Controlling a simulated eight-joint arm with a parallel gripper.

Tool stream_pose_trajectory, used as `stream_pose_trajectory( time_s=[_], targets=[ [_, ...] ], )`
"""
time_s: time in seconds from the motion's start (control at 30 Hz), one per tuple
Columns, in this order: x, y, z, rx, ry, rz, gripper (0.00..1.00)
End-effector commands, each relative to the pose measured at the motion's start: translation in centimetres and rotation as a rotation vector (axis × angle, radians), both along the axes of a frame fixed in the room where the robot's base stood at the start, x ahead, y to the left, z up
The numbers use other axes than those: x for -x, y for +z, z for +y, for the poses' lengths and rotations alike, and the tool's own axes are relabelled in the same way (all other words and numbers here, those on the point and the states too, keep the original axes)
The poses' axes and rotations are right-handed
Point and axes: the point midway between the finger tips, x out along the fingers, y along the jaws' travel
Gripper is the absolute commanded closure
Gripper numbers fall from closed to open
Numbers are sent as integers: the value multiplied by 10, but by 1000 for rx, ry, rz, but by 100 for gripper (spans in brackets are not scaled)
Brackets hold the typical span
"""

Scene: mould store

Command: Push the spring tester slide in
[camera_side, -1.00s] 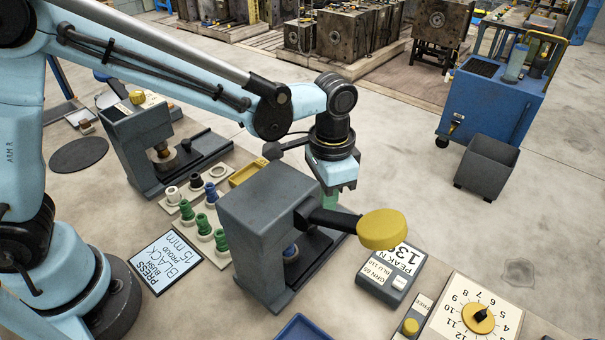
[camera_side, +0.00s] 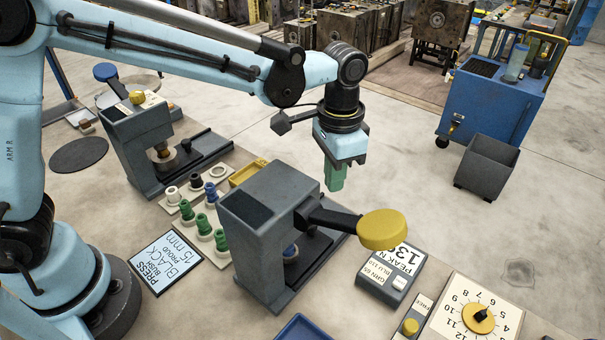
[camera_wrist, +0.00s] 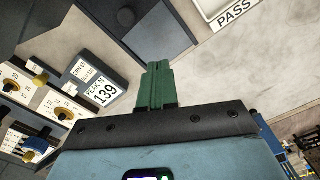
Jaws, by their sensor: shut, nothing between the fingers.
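The spring tester (camera_side: 265,225) is a grey upright block in the middle of the side view, with a black lever ending in a yellow knob (camera_side: 383,229). A dark flat slide (camera_side: 312,247) lies low at its base, partly hidden by the lever and body; I cannot tell how far in it is. A blue-and-white round part shows under the head. My gripper (camera_side: 334,178) is above and behind the tester, with its green fingers shut, pointing down, empty and apart from it. In the wrist view the shut fingers (camera_wrist: 157,85) lie below a dark plate edge.
The peak readout (camera_side: 392,270) stands right of the tester and reads 139 in the wrist view. A dial panel (camera_side: 472,318) is at lower right. Several bushes stand on a pale rack (camera_side: 198,218) to the left, near a second press (camera_side: 140,135). Floor behind the gripper is open.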

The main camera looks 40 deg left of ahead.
Motion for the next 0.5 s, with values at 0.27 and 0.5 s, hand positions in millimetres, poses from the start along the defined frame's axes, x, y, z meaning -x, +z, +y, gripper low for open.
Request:
stream_pose_trajectory(
  time_s=[0.27, 0.5],
  targets=[
    [-8, 19, 0, 0, 1, 0, 100],
    [-15, 35, 0, 0, 1, 0, 100]
  ],
)
